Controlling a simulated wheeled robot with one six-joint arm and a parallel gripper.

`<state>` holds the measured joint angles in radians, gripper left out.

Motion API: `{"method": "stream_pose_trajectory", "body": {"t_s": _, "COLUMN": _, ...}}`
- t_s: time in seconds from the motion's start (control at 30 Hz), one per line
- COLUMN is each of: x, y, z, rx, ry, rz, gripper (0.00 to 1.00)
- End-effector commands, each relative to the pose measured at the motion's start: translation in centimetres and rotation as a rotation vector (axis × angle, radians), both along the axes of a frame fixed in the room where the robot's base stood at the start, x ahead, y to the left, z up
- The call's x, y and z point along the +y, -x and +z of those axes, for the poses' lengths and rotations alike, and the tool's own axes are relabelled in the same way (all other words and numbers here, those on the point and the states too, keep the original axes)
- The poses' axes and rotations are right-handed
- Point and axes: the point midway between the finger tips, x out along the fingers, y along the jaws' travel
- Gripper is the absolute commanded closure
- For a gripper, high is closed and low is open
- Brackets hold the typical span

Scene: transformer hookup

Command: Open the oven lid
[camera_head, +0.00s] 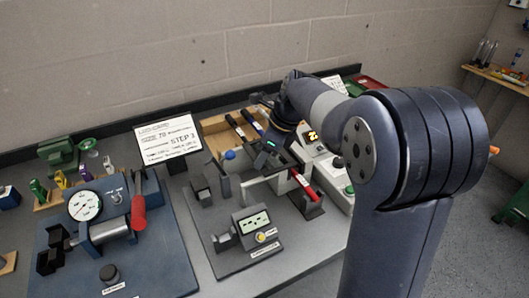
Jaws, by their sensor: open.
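A pale box (335,172) with a small yellow-lit display stands at the right of the bench, partly behind my arm. It may be the oven, but I cannot tell for sure. No lid or lid handle can be made out clearly, and my arm hides part of this area. My gripper (282,158) is open and points down over the bench, left of the pale box. Its fingertips are small and dark, and I see nothing held between them.
A grey fixture plate with a meter (254,222) lies below my gripper. A blue plate carries a round dial (84,205) at the left. A step sign (168,138) stands behind.

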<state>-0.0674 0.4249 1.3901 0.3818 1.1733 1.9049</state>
Motion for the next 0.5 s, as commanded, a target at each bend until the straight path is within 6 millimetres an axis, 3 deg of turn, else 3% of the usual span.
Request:
{"method": "stream_pose_trajectory", "body": {"t_s": 0.17, "x": -0.01, "y": 0.0, "z": 0.0, "rx": 0.0, "ry": 0.0, "rz": 0.0, "gripper": 0.54}}
{"method": "stream_pose_trajectory", "body": {"t_s": 0.5, "x": -0.02, "y": 0.0, "z": 0.02, "rx": 0.0, "ry": 0.0, "rz": 0.0, "gripper": 0.82}}
